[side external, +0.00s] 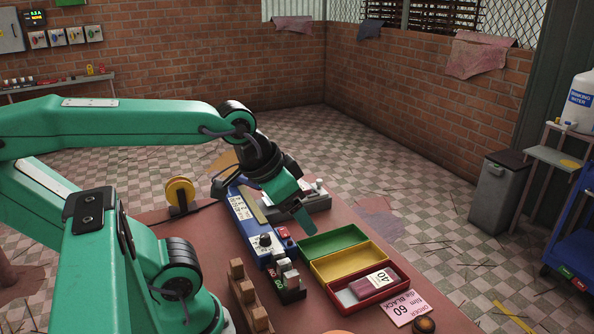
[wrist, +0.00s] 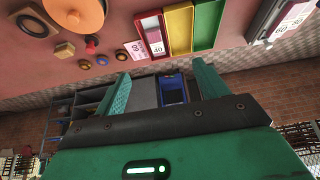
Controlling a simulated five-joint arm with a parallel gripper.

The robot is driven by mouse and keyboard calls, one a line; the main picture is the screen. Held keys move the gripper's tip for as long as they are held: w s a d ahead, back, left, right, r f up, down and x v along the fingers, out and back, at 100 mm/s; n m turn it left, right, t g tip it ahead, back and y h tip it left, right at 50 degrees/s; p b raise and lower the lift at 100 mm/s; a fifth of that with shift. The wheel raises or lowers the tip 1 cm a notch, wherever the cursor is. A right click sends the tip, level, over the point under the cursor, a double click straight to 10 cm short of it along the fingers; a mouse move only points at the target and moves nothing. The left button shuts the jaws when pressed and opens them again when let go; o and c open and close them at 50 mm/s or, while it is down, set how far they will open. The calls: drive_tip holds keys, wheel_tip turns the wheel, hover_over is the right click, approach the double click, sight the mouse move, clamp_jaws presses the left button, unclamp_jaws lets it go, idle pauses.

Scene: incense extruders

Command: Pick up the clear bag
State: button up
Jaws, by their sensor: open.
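I cannot make out a clear bag for certain. A maroon pack with a white label reading 40 (side external: 371,283) lies in the red tray (side external: 376,302), beside a pale grey patch that may be clear film or bare tray floor. In the wrist view the label (wrist: 157,48) shows at the near end of the red tray (wrist: 139,22). My gripper (side external: 302,216) is in the air near the far end of the green tray (side external: 333,240), away from the pack. In the wrist view its two green fingers (wrist: 163,80) are spread with nothing held between them.
A yellow tray (side external: 349,262) sits between the green and red ones. A blue control unit (side external: 252,230) and wooden blocks (side external: 248,295) stand left of the trays.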

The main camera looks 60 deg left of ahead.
drive_tip(key=shift+w+r, duration=0.1)
drive_tip(key=w+a+g+y, duration=0.1)
drive_tip(key=w+a+g, duration=0.2)
drive_tip(key=w+a, duration=1.15)
drive_tip(key=a+f+g, duration=0.1)
drive_tip(key=a+f, duration=0.2)
drive_tip(key=a, duration=0.4)
drive_tip(key=a+f, duration=0.4)
drive_tip(key=a, duration=0.3)
drive_tip(key=a+f+g+h, duration=0.1)
drive_tip(key=a+f, duration=0.3)
drive_tip(key=a, duration=0.3)
drive_tip(key=shift+w+a+f+g, duration=0.1)
drive_tip(key=shift+w+g, duration=0.2)
drive_tip(key=shift+w, duration=0.1)
drive_tip(key=shift+f, duration=1.3)
